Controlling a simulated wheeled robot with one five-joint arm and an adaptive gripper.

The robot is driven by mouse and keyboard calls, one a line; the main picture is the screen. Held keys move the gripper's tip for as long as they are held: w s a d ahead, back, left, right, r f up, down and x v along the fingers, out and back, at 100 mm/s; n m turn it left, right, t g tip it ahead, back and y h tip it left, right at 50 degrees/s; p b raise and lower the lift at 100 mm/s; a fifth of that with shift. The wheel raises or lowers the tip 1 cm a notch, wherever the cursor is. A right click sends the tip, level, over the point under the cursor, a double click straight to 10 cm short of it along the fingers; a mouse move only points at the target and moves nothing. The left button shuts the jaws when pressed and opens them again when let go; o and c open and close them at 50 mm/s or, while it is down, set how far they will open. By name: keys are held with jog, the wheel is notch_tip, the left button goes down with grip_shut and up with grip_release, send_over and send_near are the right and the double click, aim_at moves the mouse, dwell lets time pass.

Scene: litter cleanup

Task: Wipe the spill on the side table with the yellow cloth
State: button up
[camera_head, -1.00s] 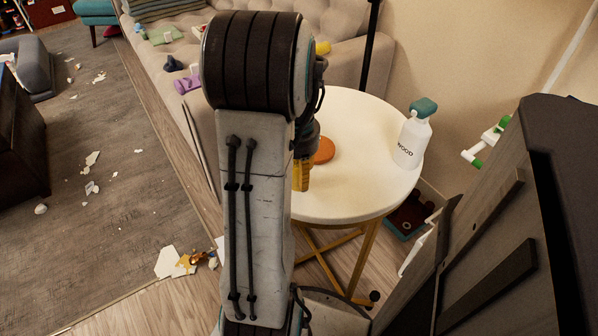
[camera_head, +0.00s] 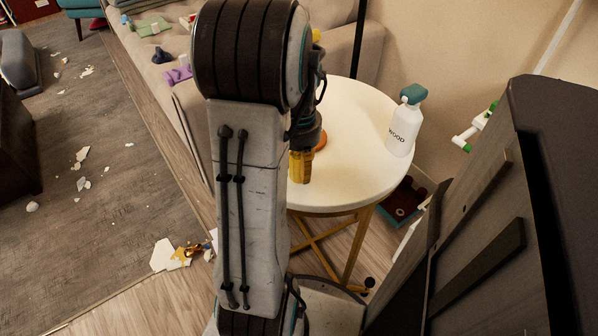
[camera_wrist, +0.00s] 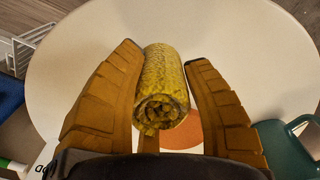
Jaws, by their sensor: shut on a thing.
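The round white side table (camera_head: 362,165) stands right of my arm in the head view, and its top fills much of the wrist view (camera_wrist: 235,50). A flat orange-brown spill (camera_head: 320,142) lies on it, partly hidden behind my gripper (camera_head: 301,167). In the wrist view the spill (camera_wrist: 182,132) shows below and behind the rolled yellow cloth (camera_wrist: 165,80). My gripper (camera_wrist: 165,55) is shut on the cloth, one orange finger on each side. The cloth is hard to make out in the head view. I cannot tell whether it touches the tabletop.
A white spray bottle (camera_head: 402,125) with a teal head and the word WOOD stands at the table's right. A beige sofa (camera_head: 185,45) with scattered items is behind. Litter (camera_head: 168,256) lies on the floor and rug at left. A dark panel (camera_head: 480,220) is close at right.

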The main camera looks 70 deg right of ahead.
dwell(0.4)
jog(key=o, duration=1.3)
jog(key=shift+c, duration=0.2)
jog(key=shift+f+b, duration=0.7)
jog(key=shift+f, duration=0.2)
jog(key=shift+c, duration=0.4)
jog(key=c, duration=1.2)
jog(key=shift+r+p, duration=0.35)
jog(key=shift+p, duration=0.05)
jog(key=shift+r+p, duration=2.35)
jog(key=shift+r, duration=0.35)
